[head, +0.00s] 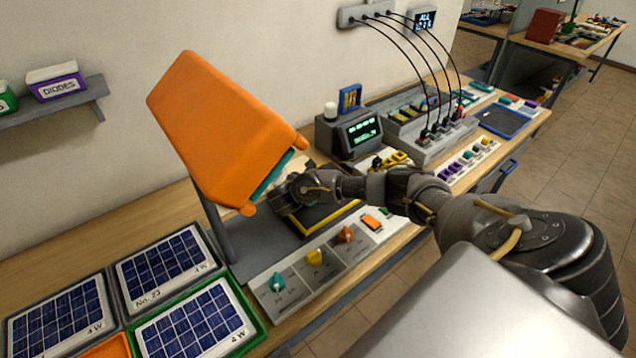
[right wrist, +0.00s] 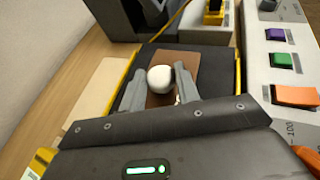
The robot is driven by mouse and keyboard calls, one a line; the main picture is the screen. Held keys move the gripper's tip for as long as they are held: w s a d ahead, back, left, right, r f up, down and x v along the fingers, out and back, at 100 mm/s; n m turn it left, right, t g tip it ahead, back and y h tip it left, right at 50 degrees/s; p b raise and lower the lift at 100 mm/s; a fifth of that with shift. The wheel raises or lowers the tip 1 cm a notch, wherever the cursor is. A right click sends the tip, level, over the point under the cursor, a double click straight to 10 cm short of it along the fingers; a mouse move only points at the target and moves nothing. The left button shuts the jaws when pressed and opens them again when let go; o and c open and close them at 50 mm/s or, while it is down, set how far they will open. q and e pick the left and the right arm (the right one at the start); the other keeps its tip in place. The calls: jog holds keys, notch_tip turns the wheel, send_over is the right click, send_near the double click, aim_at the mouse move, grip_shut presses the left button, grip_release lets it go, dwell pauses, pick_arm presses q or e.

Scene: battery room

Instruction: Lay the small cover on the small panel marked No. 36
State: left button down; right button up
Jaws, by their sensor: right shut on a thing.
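My right gripper (right wrist: 160,88) is shut on a white round knob (right wrist: 160,78) on a flat brown cover (right wrist: 188,62). The cover is over a dark mat with yellow edges; I cannot tell if it touches it. In the head view the right gripper (head: 285,197) is beside the orange lamp hood, and the cover is not clearly visible. At lower left are small solar panels: one marked No. 23 (head: 163,266), one in a green frame (head: 195,325) and one at the far left (head: 60,320). No. 36 is not readable on any. My left gripper is out of view.
The large orange lamp hood (head: 215,125) on a grey post (head: 213,228) stands between the panels and my right gripper. A switch box (head: 310,265) with coloured knobs lies along the front edge. A display unit (head: 350,132) and plugged cables are behind.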

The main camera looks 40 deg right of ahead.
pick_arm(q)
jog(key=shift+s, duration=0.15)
pick_arm(e)
jog(key=o, duration=1)
jog(key=shift+f, duration=0.15)
